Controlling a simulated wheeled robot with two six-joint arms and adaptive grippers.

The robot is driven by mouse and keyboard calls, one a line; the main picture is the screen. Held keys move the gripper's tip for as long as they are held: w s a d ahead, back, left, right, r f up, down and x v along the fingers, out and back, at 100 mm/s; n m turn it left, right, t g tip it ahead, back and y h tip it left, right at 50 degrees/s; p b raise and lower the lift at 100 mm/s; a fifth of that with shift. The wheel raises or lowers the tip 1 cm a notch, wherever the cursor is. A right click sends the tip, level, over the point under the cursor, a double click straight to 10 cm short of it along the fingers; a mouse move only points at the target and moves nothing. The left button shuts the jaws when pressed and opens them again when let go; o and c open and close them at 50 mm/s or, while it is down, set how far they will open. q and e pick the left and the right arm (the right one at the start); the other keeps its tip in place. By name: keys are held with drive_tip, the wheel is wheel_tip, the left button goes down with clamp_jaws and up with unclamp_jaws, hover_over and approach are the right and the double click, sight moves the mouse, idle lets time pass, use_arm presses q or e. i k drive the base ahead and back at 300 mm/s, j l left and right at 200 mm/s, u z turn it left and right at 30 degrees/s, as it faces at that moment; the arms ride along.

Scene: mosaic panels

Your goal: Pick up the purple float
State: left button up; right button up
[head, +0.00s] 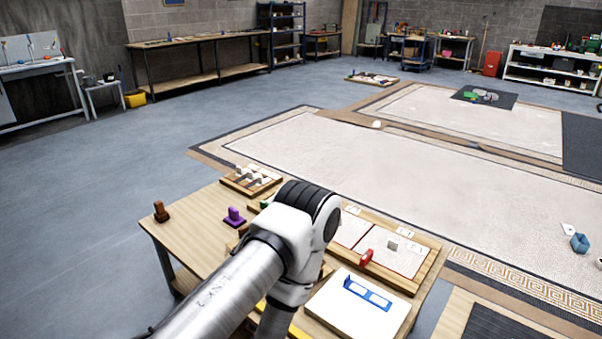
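The purple float (235,217) sits on the left part of the wooden table (193,225), near its far edge. It has a flat base and a raised grip on top. One of my arms comes in from the lower left and bends over the middle of the table, to the right of the purple float. Its gripper does not show. My other gripper does not show either.
A brown block-like tool (160,211) stands at the table's left corner. A tray with white pieces (252,180) lies behind the float. A panel board with a red tool (366,257) and a white board with a blue frame (368,294) lie to the right.

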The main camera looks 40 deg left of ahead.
sight(233, 219)
drive_tip(key=u, duration=1.55)
